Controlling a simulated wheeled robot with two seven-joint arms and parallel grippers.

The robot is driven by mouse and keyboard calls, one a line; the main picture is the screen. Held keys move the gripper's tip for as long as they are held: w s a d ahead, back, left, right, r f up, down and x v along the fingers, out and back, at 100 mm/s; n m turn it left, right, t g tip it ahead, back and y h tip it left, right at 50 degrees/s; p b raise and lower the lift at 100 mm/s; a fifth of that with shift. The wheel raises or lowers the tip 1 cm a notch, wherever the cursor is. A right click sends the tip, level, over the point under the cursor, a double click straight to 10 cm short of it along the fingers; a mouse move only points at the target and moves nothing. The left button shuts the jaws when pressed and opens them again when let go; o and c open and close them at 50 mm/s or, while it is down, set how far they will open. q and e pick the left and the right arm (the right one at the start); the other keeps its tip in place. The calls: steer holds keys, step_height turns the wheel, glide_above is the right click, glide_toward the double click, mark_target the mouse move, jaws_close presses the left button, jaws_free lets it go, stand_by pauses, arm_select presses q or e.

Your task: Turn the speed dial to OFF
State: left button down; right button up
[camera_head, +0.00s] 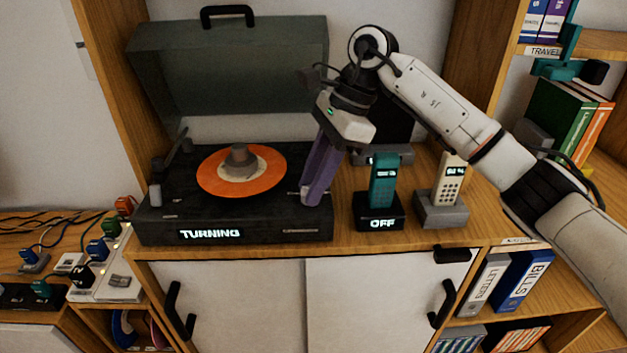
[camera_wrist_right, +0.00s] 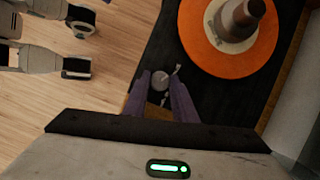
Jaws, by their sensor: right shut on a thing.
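The black record player (camera_head: 290,235) stands on the cabinet with its lid up. Its front display (camera_head: 210,234) reads TURNING. An orange record (camera_head: 215,178) lies on its platter and also shows in the right wrist view (camera_wrist_right: 200,37). My right gripper (camera_head: 314,200) reaches down to the player's front right corner with its purple fingers. In the right wrist view the small grey round speed dial (camera_wrist_right: 160,79) sits between the fingertips (camera_wrist_right: 159,88), and the gripper is shut on it. The fingers hide the dial in the head view. My left gripper does not show in the head view.
Right of the player, a teal phone (camera_head: 383,180) stands in a black cradle (camera_head: 378,215) reading OFF. A beige phone (camera_head: 449,182) stands in a grey cradle (camera_head: 441,210). The raised lid (camera_head: 230,65) is behind. A power strip (camera_head: 105,270) is at the left.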

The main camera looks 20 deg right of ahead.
steer(key=m+t, duration=0.1)
steer(key=m, duration=0.1)
steer(key=m+t, duration=0.1)
steer(key=m, duration=0.2)
steer(key=shift+s, duration=0.2)
steer(key=m+h, duration=0.1)
steer(key=m, duration=0.1)
steer(key=m+t+b, duration=0.1)
steer(key=m, duration=0.2)
steer(key=shift+s+a+m+t+h+b, duration=0.1)
steer(key=shift+a+m+t+h+b, duration=0.1)
steer(key=shift+m+t+h+b, duration=0.15)
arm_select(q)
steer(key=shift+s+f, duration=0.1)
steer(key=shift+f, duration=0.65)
arm_select(e)
steer(key=shift+m+h, duration=0.25)
steer(key=shift+m, duration=0.3)
steer(key=o, duration=1)
steer(key=shift+o, duration=0.2)
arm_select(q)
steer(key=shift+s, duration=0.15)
arm_select(e)
steer(key=v, duration=1)
steer(key=shift+s, duration=0.2)
